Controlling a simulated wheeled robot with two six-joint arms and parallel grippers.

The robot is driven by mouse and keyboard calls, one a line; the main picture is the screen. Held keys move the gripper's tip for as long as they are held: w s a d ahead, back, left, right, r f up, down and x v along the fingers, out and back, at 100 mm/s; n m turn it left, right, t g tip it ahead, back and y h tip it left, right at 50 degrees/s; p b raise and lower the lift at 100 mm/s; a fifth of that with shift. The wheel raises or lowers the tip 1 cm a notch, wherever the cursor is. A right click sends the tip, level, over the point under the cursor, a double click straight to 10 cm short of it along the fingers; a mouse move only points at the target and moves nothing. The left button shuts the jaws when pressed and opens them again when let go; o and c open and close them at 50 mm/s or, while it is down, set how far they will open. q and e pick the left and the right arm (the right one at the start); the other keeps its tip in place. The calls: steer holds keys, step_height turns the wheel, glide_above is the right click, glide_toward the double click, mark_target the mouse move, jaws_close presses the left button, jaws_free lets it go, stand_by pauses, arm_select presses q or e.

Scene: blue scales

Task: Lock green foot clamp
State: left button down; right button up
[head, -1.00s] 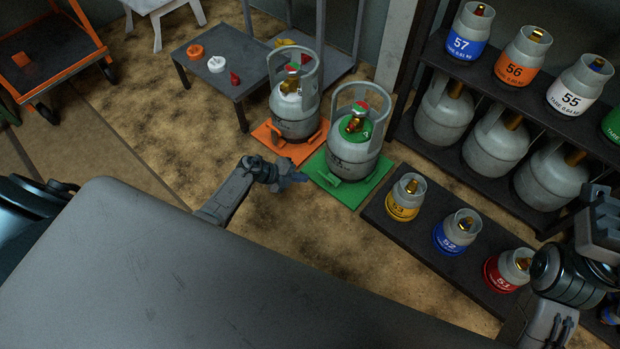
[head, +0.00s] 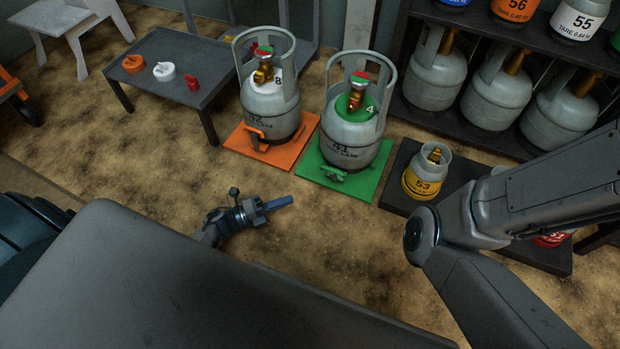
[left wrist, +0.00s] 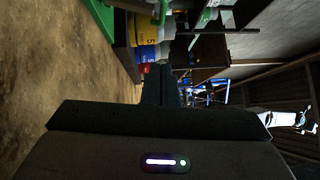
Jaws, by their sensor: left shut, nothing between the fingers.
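The green base plate (head: 376,181) lies on the floor right of the orange one. A grey gas cylinder (head: 354,135) with a green top, marked 41, stands upright on it. The green foot clamp (head: 338,174) is at the plate's front left, by the cylinder's foot. I cannot tell its exact position. My left gripper (head: 282,203) is shut and empty, in front of the plates and apart from them. In the left wrist view its fingers (left wrist: 160,85) point ahead, with a bit of green plate (left wrist: 98,12) at the upper left. My right arm shows at the right, but its fingers do not.
An orange plate (head: 247,145) with cylinder 42 (head: 271,109) is left of the green one. A low dark platform (head: 398,187) with small cylinder 53 (head: 427,174) is at right. A grey table (head: 168,56) stands at back left. Bare floor lies in front of the plates.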

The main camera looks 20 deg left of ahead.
arm_select(q)
steer(key=b, duration=0.3)
glide_toward(335, 173)
steer(key=d, duration=0.4)
steer(key=w+b, duration=0.2)
steer(key=w, duration=0.2)
steer(key=shift+d+r, duration=0.1)
steer(key=shift+d, duration=0.05)
steer(key=shift+r, duration=0.1)
